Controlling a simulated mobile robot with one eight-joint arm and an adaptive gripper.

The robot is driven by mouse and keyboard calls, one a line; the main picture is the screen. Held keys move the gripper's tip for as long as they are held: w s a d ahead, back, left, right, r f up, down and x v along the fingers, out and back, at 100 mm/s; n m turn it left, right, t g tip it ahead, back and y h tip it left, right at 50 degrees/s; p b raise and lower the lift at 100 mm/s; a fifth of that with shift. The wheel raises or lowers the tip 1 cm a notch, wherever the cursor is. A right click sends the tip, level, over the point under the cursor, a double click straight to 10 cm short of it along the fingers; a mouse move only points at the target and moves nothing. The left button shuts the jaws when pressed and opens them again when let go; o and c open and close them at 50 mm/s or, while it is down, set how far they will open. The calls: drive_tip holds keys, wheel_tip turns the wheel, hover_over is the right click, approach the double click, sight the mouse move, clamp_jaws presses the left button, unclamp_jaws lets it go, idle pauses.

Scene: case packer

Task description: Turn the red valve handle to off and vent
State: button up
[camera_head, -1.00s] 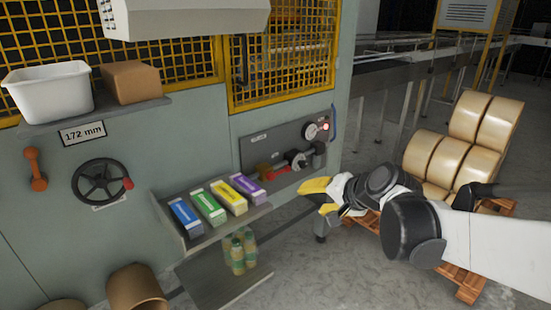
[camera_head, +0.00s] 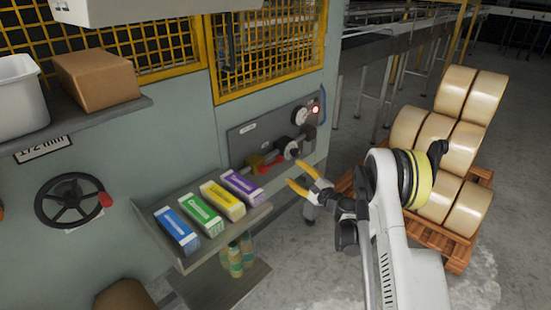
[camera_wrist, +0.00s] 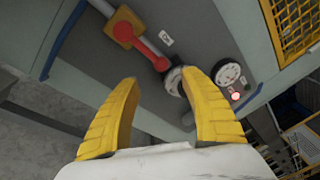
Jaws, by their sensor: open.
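The red valve handle (camera_head: 271,167) lies along the pneumatic fittings on the dark panel (camera_head: 242,139), between a brass body and a grey round fitting. In the wrist view the red handle (camera_wrist: 146,47) runs from the brass valve body (camera_wrist: 124,28) towards the grey fitting (camera_wrist: 176,82). My gripper (camera_head: 302,177) has yellow fingers spread apart and empty, to the right of the handle and apart from it.
A gauge (camera_head: 301,117) and a lit red lamp (camera_head: 316,109) sit above the valve. A shelf (camera_head: 187,264) with several coloured cartons is left of my gripper. A pallet (camera_head: 445,243) of tan rolls stands at the right. A handwheel (camera_head: 70,200) is at the left.

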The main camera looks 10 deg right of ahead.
sight(282, 161)
drive_tip(key=b+x, duration=0.3)
drive_tip(key=x, duration=0.6)
drive_tip(key=shift+w+a+f, duration=0.1)
drive_tip(key=shift+w+a, duration=0.05)
drive_tip(key=shift+w, duration=0.1)
drive_tip(key=shift+w+a, duration=0.15)
drive_tip(key=shift+w, duration=0.2)
clamp_jaws()
